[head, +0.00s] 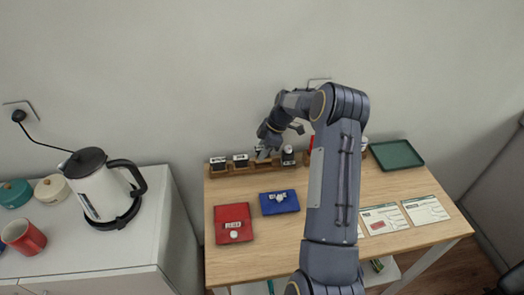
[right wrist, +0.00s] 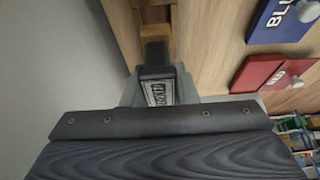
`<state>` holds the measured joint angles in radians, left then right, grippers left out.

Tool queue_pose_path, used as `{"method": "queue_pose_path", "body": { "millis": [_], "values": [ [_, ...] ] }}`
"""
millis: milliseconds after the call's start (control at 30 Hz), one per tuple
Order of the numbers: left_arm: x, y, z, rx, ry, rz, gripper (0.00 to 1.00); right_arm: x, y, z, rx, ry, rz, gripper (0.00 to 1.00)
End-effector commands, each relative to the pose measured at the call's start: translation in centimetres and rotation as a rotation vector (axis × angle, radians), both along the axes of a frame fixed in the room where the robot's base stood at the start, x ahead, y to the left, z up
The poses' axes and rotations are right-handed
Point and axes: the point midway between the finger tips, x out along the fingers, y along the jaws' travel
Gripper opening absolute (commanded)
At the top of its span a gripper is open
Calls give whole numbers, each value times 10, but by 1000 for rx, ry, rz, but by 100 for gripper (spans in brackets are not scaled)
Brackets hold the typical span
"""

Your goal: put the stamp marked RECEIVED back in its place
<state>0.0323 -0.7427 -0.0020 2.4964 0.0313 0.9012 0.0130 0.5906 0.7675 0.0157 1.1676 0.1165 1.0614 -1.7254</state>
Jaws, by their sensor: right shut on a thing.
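My right gripper (head: 262,152) is at the wooden rack (head: 222,173) along the back of the table, over a stretch between stamps. In the right wrist view my right gripper (right wrist: 160,97) is shut on a dark stamp (right wrist: 157,72) with a pale label. The label's lettering is too small and turned to read surely. The rack (right wrist: 128,35) shows just beyond the stamp; I cannot tell whether they touch. Two black stamps (head: 218,163) (head: 240,160) stand in the rack to the left, and another stamp (head: 288,156) stands to the right. My left gripper is not in view.
A red pad (head: 233,222) and a blue pad (head: 279,202) lie in front of the rack. Printed forms (head: 424,210) and a green tray (head: 397,154) are on the right. My right arm hides the table's middle. A kettle (head: 100,190) stands on the left cabinet.

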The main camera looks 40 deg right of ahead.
Motion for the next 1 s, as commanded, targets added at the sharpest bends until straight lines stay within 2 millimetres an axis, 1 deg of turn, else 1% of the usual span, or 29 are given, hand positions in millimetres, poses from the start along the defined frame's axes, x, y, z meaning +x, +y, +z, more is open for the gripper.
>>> {"method": "queue_pose_path", "body": {
  "millis": [33, 1000],
  "values": [
    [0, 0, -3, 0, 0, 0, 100, 0, 0, -3, 0, 0, 0, 0],
    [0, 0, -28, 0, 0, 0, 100, 0, 0, -32, 0, 0, 0, 0]
  ]
}}
